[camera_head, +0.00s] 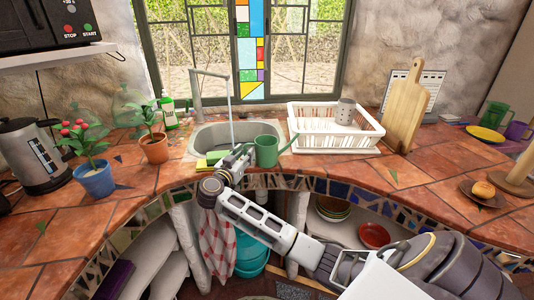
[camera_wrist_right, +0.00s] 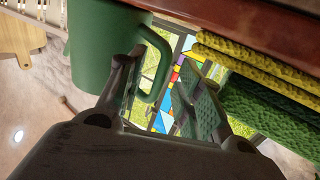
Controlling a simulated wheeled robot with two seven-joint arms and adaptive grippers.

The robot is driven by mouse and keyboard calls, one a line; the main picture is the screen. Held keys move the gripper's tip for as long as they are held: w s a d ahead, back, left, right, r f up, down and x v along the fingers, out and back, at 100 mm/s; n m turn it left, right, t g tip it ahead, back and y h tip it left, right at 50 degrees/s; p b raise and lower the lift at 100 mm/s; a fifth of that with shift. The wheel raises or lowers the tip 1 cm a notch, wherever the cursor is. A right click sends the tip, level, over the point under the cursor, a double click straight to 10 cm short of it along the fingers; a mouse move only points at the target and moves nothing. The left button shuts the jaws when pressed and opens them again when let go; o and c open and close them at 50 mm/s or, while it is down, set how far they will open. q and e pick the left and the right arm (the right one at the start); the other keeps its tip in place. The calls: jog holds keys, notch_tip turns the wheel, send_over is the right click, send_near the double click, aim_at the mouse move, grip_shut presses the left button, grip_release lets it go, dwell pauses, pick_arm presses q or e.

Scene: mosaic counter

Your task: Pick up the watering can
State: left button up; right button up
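The green watering can (camera_head: 266,152) stands upright at the front edge of the sink, its spout pointing right. Its body (camera_wrist_right: 92,45) and looped handle fill the upper left of the right wrist view. My right gripper (camera_head: 238,158) is just left of the can in the head view. In the wrist view the right gripper (camera_wrist_right: 163,78) is open, with the handle loop at or between its fingers. I cannot tell whether a finger touches the handle. The far side of the can is hidden. My left gripper is not in view.
Yellow and green sponges (camera_head: 208,161) lie close to the left of my right gripper. A running faucet (camera_head: 199,90) and sink (camera_head: 215,134) are behind. A white dish rack (camera_head: 340,140) stands right of the can. Potted plants (camera_head: 155,148) are at left.

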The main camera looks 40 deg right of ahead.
jog(key=shift+c, duration=1.4)
jog(key=c, duration=0.5)
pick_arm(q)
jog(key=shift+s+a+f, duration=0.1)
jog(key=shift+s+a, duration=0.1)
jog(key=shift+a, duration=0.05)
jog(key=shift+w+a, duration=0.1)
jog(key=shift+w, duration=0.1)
pick_arm(e)
jog(key=shift+r, duration=0.1)
